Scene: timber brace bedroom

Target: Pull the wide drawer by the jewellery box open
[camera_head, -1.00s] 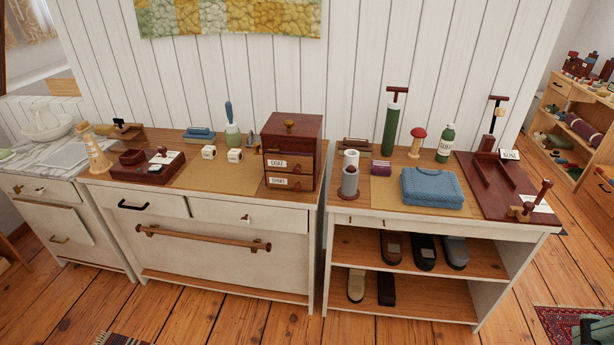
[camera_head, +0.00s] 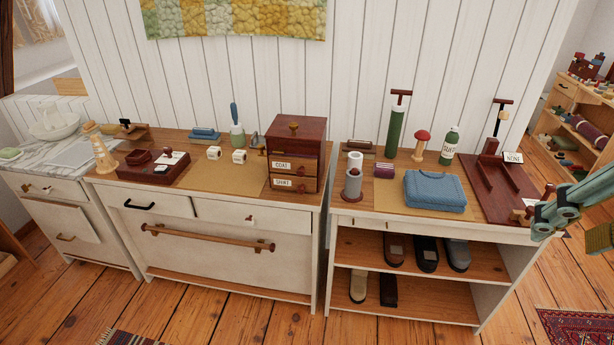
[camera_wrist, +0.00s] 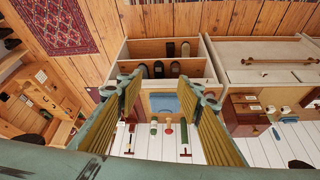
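A dark red-brown wooden chest (camera_head: 296,142) with two small drawers labelled COAT and SHIRT stands on the right end of the cream cabinet; it looks like the jewellery box. Below its front, a cream drawer (camera_head: 222,213) with a small knob (camera_head: 249,219) is shut. A drawer (camera_head: 165,203) with a black handle beside it is also shut. My teal gripper (camera_head: 553,220) is at the far right, past the shelf unit and well away from the drawers. In the wrist view my gripper (camera_wrist: 168,98) shows spread, yellow-ribbed fingers with nothing held between them; the chest (camera_wrist: 240,116) is right of them.
A wooden rail (camera_head: 205,238) crosses the cabinet front below the drawers. The shelf unit (camera_head: 345,270) with shoes stands between my gripper and the cabinet. A blue folded cloth (camera_head: 434,190) and a dark red tray (camera_head: 484,187) lie on its top.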

